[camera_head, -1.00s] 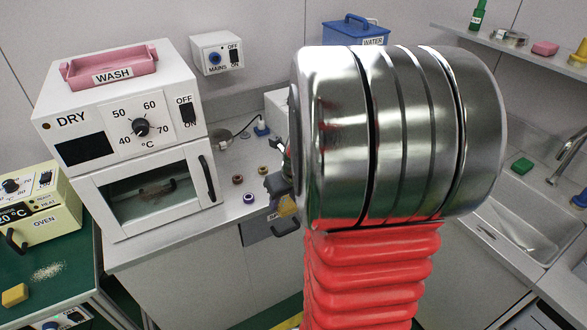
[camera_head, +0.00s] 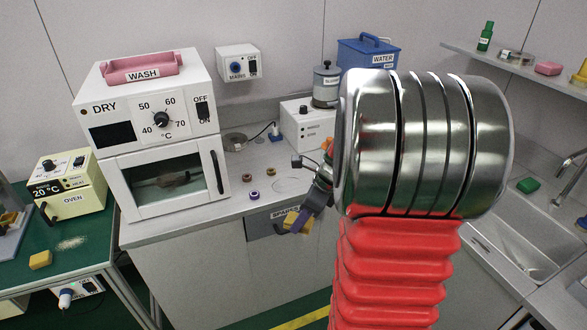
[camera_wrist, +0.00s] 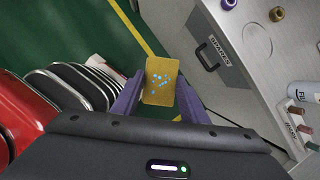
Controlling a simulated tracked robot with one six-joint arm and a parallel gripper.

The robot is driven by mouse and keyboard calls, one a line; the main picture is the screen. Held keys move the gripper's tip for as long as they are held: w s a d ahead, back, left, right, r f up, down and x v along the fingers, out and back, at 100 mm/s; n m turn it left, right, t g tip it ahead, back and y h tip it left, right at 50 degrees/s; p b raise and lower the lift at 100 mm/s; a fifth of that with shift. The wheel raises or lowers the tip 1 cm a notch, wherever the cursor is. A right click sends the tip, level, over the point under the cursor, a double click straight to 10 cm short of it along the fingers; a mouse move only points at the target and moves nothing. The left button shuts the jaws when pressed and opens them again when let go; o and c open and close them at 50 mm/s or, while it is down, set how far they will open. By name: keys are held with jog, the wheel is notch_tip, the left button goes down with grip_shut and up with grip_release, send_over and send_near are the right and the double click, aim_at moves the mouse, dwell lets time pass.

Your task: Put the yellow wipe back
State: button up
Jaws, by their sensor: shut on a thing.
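My gripper (camera_head: 300,212) is shut on a yellow wipe (camera_wrist: 161,80) in front of the grey counter. In the wrist view the wipe is a yellow rectangle with pale blue spots, upright between my purple fingertips (camera_wrist: 158,92). In the head view the wipe (camera_head: 291,222) shows partly, beside the drawer front and near my large metal arm link. Another yellow block (camera_head: 40,260) lies on the green bench at the left; I cannot tell whether it is a wipe.
A drawer labelled SPARES (camera_wrist: 218,50) is closed below the counter edge. Small rings (camera_head: 255,195) lie on the counter near the DRY oven (camera_head: 160,180). A sink (camera_head: 520,240) is at the right. Green floor with a yellow stripe (camera_head: 300,318) lies below.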

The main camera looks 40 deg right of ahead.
jog(key=n, duration=0.2)
jog(key=w+a+n+g+y, duration=0.1)
jog(key=shift+r+n, duration=0.3)
jog(key=shift+n, duration=0.1)
jog(key=w+a+f+n+g+h, duration=0.1)
jog(key=w+a+n+g, duration=0.1)
jog(key=w+a+n, duration=0.2)
jog(key=w+a+f+n+g+h, duration=0.1)
jog(key=w+a+n+g, duration=0.2)
jog(key=a+n, duration=0.8)
jog(key=w+a+f+n+g+h, duration=0.1)
jog(key=w+a+n+g, duration=0.1)
jog(key=w+a+n, duration=0.4)
jog(key=a+n, duration=0.2)
jog(key=n, duration=0.3)
jog(key=shift+w+a+f, duration=0.15)
jog(key=shift+w+a, duration=0.1)
jog(key=shift+w, duration=0.1)
jog(key=shift+s, duration=0.15)
